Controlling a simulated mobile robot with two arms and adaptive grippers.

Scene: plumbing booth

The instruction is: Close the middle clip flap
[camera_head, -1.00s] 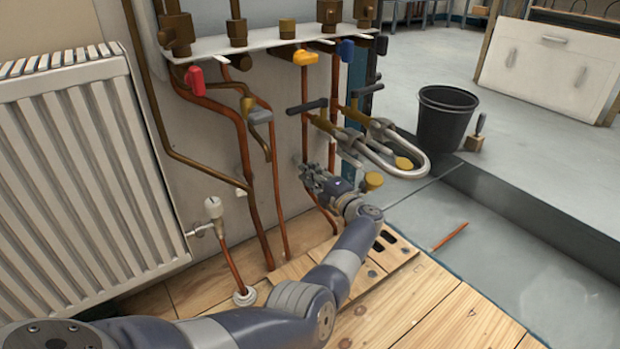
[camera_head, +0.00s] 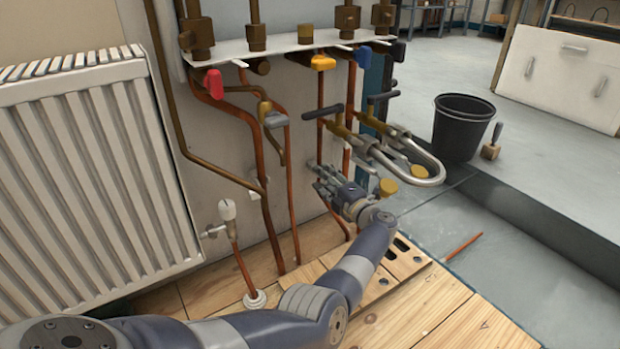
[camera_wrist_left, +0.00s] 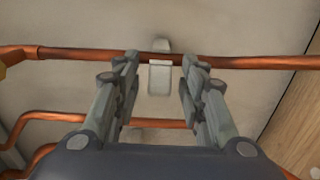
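In the left wrist view a pale grey pipe clip (camera_wrist_left: 160,78) sits on the wall between my left fingers. A copper pipe (camera_wrist_left: 255,62) crosses it, with one pale piece showing above the pipe and a wider one below. I cannot tell for sure how the flap stands. My left gripper (camera_head: 322,178) reaches the lower wall by the copper pipes; its two fingers, also seen in the left wrist view (camera_wrist_left: 160,62), are apart with nothing between the tips. In the head view the gripper hides this clip. Another white clip (camera_head: 262,186) shows to its left. My right gripper is out of view.
A white radiator (camera_head: 95,180) stands at the left. A wooden platform (camera_head: 420,310) lies below. A black bucket (camera_head: 462,127) stands beyond.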

